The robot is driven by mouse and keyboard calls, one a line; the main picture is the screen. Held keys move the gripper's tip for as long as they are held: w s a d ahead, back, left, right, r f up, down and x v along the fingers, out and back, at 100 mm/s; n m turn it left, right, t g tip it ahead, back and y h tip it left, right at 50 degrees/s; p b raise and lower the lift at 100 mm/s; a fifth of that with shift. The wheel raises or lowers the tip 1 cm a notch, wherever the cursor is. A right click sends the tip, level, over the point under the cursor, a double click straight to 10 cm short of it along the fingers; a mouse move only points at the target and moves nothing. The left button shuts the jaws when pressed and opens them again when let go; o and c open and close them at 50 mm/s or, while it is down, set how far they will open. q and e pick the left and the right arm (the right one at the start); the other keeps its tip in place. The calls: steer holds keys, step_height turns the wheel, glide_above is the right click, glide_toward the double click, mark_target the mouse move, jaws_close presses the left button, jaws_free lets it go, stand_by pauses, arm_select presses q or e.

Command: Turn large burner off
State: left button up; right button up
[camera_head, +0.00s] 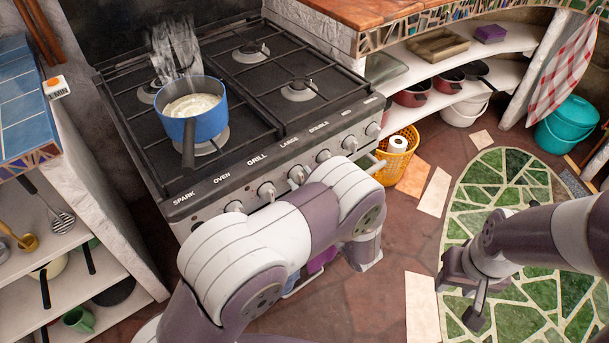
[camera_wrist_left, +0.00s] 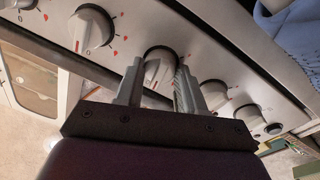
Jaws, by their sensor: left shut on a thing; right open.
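The stove (camera_head: 255,125) has a row of knobs along its front, with labels including SPARK, OVEN, GRILL, LARGE and DOUBLE. A blue pan (camera_head: 207,125) with white contents stands on a left burner, and steam rises behind it. In the left wrist view my left gripper (camera_wrist_left: 160,85) is shut on a round stove knob (camera_wrist_left: 160,66), one finger on each side. My left arm hides this gripper in the head view, and I cannot read the held knob's label. My right gripper (camera_head: 474,306) is open and empty above the floor, away from the stove.
Other knobs (camera_wrist_left: 92,27) sit close on both sides of the held one. A yellow basket (camera_head: 397,165) stands right of the stove. A white shelf (camera_head: 75,285) is at the left. A green mosaic floor patch (camera_head: 520,185) lies at the right.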

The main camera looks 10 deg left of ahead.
arm_select(q)
steer(key=shift+m+p, duration=0.5)
steer(key=shift+m, duration=0.4)
steer(key=o, duration=1)
steer(key=shift+o, duration=0.2)
steer(key=v, duration=1.2)
steer(key=shift+s+d, duration=0.25)
steer(key=shift+f, duration=0.1)
